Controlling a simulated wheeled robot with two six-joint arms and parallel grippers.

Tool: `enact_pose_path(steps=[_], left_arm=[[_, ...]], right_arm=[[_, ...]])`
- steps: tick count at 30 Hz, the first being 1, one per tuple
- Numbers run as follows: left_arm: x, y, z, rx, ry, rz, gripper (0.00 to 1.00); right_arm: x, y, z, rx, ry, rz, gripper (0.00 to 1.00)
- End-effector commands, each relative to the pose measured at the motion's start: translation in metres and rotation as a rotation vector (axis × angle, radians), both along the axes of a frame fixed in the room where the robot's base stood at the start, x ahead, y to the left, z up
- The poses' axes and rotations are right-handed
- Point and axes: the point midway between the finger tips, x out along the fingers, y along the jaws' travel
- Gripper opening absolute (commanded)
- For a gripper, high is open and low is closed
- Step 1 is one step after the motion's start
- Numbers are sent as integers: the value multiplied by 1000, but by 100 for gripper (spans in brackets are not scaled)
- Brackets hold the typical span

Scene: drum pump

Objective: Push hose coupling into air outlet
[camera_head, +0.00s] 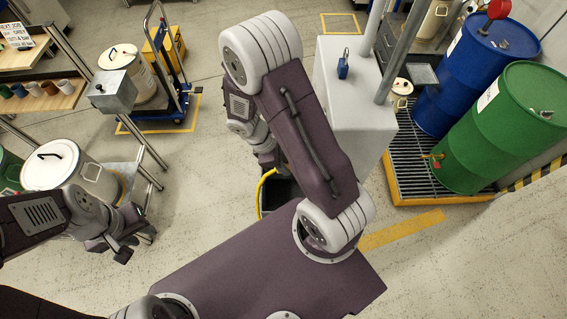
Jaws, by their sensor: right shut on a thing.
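A yellow hose (262,188) curves down from my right gripper (275,165), beside the grey cabinet. The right gripper is partly hidden behind my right arm and is shut on the hose's upper end. The coupling itself is too small and covered to make out. I cannot make out the air outlet; the grey cabinet (345,85) is partly behind my arm. My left gripper (112,248) is at the lower left, empty, with its fingers apart, near a white lidded drum.
A black bin (285,193) stands below the hose. A white lidded drum (60,170) and a blue trolley (172,106) are at left.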

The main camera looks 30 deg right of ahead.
Motion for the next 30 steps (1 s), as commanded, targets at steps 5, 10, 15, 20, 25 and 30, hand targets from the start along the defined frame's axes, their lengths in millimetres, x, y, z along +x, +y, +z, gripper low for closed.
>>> enact_pose_path(steps=[5, 10, 15, 20, 25, 30], left_arm=[[0, 0, 0, 0, 0, 0, 32], [0, 0, -1, 0, 0, 0, 32], [0, 0, -1, 0, 0, 0, 32], [0, 0, -1, 0, 0, 0, 32], [0, 0, -1, 0, 0, 0, 32], [0, 0, -1, 0, 0, 0, 32]], right_arm=[[-1, -1, 0, 0, 0, 0, 0], [-2, -3, 0, -1, 1, 0, 0], [-3, -5, 0, -1, 1, 1, 0], [-4, -7, 0, -1, 2, 0, 0], [-5, -8, 0, -2, 3, 1, 0], [-5, -8, 0, -2, 4, 0, 42]])
